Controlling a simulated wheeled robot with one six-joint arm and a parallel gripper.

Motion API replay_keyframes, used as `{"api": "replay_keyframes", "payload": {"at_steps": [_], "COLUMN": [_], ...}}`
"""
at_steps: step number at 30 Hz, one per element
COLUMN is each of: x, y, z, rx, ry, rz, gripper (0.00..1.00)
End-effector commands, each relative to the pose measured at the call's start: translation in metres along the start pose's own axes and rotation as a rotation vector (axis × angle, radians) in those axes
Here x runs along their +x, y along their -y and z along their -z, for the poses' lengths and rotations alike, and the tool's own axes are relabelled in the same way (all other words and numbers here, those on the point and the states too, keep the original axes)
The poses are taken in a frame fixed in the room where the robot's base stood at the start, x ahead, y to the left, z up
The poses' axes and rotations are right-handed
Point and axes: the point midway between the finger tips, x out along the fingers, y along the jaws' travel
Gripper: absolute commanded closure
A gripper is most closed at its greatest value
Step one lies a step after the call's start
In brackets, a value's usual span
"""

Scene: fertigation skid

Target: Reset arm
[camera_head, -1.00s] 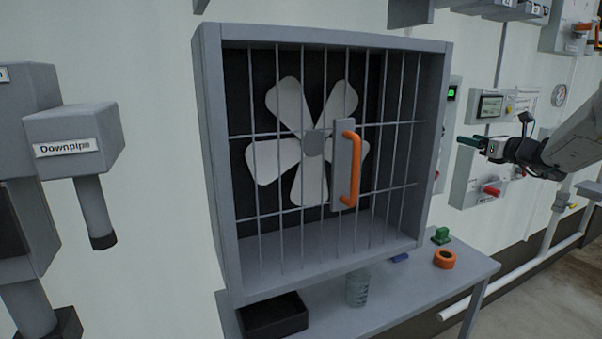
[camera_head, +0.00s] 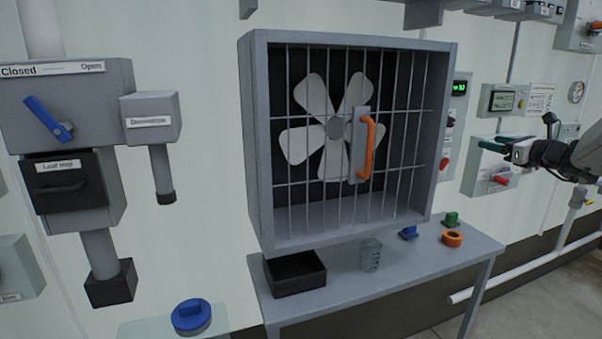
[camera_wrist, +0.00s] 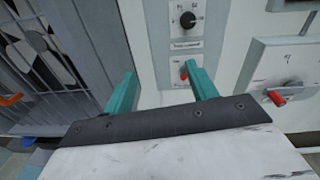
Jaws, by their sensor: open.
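My gripper (camera_head: 497,144) is at the right of the head view, held out level in front of the wall panels, with its arm coming in from the right edge. In the wrist view my gripper (camera_wrist: 162,86) shows two teal fingers set well apart. Nothing is between them. Behind them is a panel with a black knob (camera_wrist: 187,20) and a red switch (camera_wrist: 184,70). I cannot tell how far the fingers are from that panel.
A caged fan (camera_head: 345,130) with an orange handle (camera_head: 368,148) is on the wall. Below it, a grey table (camera_head: 340,288) holds a black tray (camera_head: 296,274), a clear beaker (camera_head: 371,254) and an orange ring (camera_head: 452,239). A leaf trap box (camera_head: 70,182) is at left.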

Motion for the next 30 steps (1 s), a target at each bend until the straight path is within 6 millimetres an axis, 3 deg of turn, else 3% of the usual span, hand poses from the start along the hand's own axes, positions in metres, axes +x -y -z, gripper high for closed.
{"api": "replay_keyframes", "payload": {"at_steps": [5, 8, 14, 17, 20, 24, 30], "x": [-0.007, -0.014, -0.033, -0.048, -0.074, -0.133, -0.228], "y": [-0.018, -0.04, -0.107, -0.152, -0.209, -0.296, -0.38], "z": [0.028, 0.041, 0.059, 0.063, 0.066, 0.071, 0.081], "rx": [-0.104, -0.191, -0.416, -0.559, -0.742, -1.046, -1.427], "ry": [-0.076, -0.129, -0.233, -0.277, -0.317, -0.349, -0.346], "rz": [-0.068, -0.137, -0.339, -0.478, -0.664, -0.992, -1.42], "gripper": [0.43, 0.43, 0.43, 0.43, 0.43, 0.43, 0.43]}}
